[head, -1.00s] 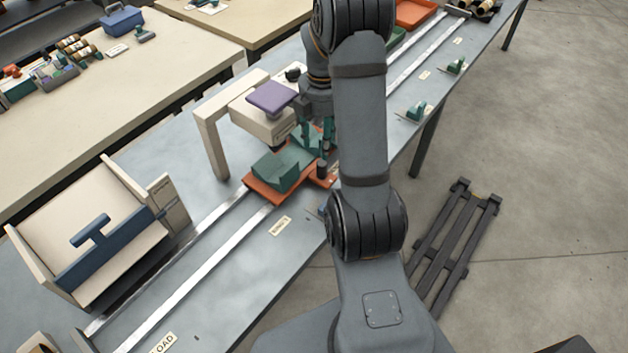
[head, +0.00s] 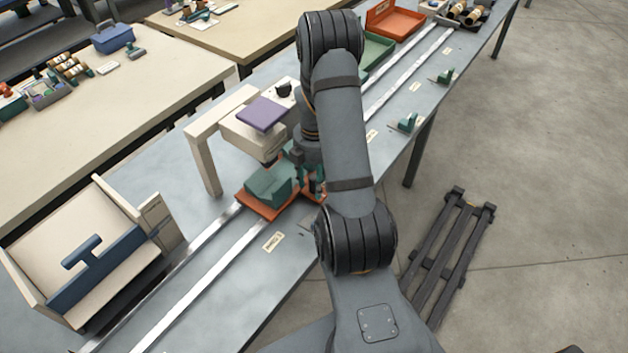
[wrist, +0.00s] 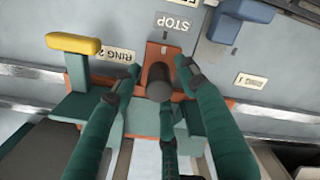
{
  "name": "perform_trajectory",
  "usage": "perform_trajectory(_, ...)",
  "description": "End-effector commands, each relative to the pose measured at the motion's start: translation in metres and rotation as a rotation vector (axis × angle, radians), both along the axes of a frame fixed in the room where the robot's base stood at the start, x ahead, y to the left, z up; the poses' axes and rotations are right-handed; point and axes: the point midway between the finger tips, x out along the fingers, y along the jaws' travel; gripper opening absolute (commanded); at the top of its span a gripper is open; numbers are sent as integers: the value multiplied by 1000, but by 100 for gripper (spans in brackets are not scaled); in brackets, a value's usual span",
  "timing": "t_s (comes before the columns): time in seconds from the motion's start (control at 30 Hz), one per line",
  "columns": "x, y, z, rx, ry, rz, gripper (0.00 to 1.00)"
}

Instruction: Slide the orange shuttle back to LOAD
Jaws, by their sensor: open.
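The orange shuttle (head: 257,204) sits across the two metal rails, under the front of a beige arch. It carries green angled blocks (head: 268,185). In the wrist view, its orange tab (wrist: 164,51) bears a dark round post (wrist: 160,82). My gripper (head: 314,184) is at the shuttle's right side in the head view, partly hidden by my arm. In the wrist view, the green fingers of my gripper (wrist: 155,76) are spread on both sides of the post. Gaps show beside it, and I cannot tell whether any finger touches it. The LOAD label is out of view.
The beige arch (head: 205,165) with a purple-topped unit (head: 262,113) stands over the rails. A beige bin with a blue handle (head: 95,265) is at left. A yellow-capped green post (wrist: 76,47) stands close to my fingers. The rails (head: 200,285) toward the lower left look clear.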

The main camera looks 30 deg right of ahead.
Motion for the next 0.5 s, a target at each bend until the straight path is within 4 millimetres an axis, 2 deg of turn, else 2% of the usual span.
perform_trajectory(0.1,0,0,0,0,0,0,42)
perform_trajectory(0.5,0,0,0,0,0,0,18)
